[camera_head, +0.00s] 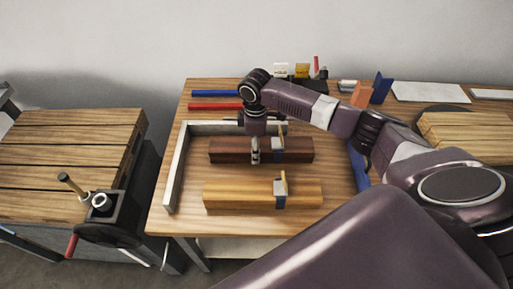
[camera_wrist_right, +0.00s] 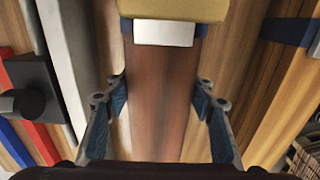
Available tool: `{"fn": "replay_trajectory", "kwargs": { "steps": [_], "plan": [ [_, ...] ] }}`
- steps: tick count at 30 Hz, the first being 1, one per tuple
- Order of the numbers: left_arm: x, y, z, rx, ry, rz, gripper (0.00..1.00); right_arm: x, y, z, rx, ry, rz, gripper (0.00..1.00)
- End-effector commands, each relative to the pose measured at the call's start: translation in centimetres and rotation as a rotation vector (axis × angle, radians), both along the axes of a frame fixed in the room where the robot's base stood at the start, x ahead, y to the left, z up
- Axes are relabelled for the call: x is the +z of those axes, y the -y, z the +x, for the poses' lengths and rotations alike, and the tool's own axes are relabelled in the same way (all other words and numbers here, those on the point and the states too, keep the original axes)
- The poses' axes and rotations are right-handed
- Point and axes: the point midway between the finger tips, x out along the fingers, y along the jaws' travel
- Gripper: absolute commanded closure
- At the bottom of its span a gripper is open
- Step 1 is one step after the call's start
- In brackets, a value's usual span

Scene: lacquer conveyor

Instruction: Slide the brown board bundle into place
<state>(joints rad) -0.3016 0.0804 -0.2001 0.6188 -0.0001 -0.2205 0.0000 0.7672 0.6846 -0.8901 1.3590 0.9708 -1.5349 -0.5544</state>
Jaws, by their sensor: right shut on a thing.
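The brown board bundle (camera_head: 230,151) lies on the wooden table inside a grey L-shaped fence (camera_head: 177,175). Its left end is apart from the fence's left arm, and its back side lies near the back arm. A clamp (camera_head: 278,145) sits around it right of its middle. My right gripper (camera_head: 255,150) comes down from above and is shut on the brown bundle, left of the clamp. In the right wrist view, the fingers (camera_wrist_right: 162,100) stand either side of the brown boards (camera_wrist_right: 162,75). My left gripper is not in view.
A pale board bundle (camera_head: 235,193) with its own clamp lies in front, parallel to the brown one. Red (camera_head: 215,106) and blue (camera_head: 215,93) bars lie behind the fence. A slatted bench with a vise (camera_head: 105,205) stands left. Small items stand along the back.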

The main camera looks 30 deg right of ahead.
Motion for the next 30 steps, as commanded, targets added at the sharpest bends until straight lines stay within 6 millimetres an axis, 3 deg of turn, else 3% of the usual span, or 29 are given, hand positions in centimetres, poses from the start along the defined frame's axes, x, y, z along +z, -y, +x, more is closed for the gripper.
{"fn": "replay_trajectory", "kwargs": {
  "steps": [30],
  "plan": [
    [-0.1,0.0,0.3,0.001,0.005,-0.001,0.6,0.0,-6.2,3.8,-0.005,0.003,0.005,1.0]
  ]
}}
